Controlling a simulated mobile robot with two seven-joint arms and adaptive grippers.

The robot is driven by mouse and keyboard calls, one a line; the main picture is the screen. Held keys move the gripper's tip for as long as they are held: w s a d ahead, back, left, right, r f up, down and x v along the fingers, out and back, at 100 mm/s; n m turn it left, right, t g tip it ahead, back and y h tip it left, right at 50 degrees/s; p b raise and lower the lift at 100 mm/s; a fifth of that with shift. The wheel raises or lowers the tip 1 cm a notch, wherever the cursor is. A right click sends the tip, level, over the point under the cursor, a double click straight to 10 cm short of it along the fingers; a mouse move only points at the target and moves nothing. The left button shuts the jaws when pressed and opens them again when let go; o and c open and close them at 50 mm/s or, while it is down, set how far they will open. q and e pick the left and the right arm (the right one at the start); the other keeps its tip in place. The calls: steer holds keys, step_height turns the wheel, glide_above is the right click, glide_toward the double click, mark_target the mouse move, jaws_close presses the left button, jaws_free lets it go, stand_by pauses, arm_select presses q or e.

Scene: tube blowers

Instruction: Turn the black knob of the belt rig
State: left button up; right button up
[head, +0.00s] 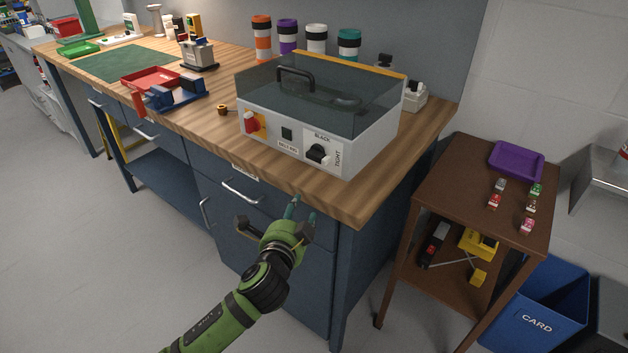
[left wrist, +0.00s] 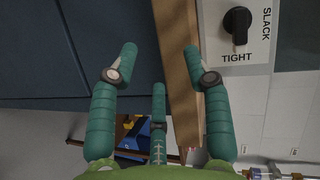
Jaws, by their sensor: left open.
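The belt rig (head: 365,148) is a pale grey box with a clear dark lid and a black handle, near the front right corner of the wooden bench. Its black knob (head: 318,154) is on the front panel, between labels SLACK and TIGHT. The knob also shows at the upper right of the left wrist view (left wrist: 237,22); its grip bar runs roughly towards TIGHT, but I cannot tell which end is the pointer. My left gripper (head: 302,210) is open and empty, below and in front of the knob, near the bench edge, touching nothing visible. My right gripper is out of view.
A red switch (head: 251,123) sits at the panel's left. The bench edge (head: 300,186) and blue drawers (head: 290,262) are close to my left gripper. Several capped cups stand behind the rig. A brown side table (head: 450,190) stands right.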

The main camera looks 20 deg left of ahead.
arm_select(q)
steer(key=m+t, duration=0.2)
glide_toward(318, 157)
step_height(318, 157, down, 2)
steer(key=a, duration=0.1)
steer(key=shift+m, duration=0.4)
steer(key=w, duration=0.7)
steer(key=shift+w+r, duration=0.2)
steer(key=shift+r, duration=0.05)
steer(key=shift+w, duration=0.6)
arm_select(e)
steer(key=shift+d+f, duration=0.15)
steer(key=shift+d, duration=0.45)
arm_select(q)
jaws_close()
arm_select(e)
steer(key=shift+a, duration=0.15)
